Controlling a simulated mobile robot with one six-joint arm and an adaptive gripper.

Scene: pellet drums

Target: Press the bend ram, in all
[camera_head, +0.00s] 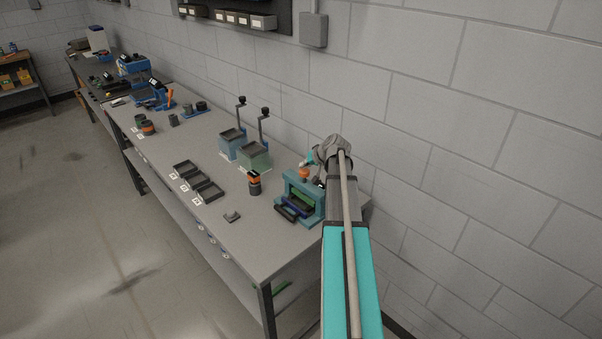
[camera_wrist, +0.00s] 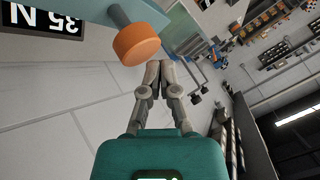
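The teal bend press (camera_head: 290,188) stands at the near right end of the bench. Its ram shows as an orange round knob (camera_head: 304,173) on a grey stem, also large in the wrist view (camera_wrist: 138,45). In the head view my arm partly hides the gripper and the right side of the press.
Dark trays (camera_head: 204,187), an orange-and-black cylinder (camera_head: 254,183) and a small grey block (camera_head: 232,215) lie left of the press. Two lever devices (camera_head: 255,158) stand behind, near the block wall (camera_head: 440,130). The bench front between them is mostly clear.

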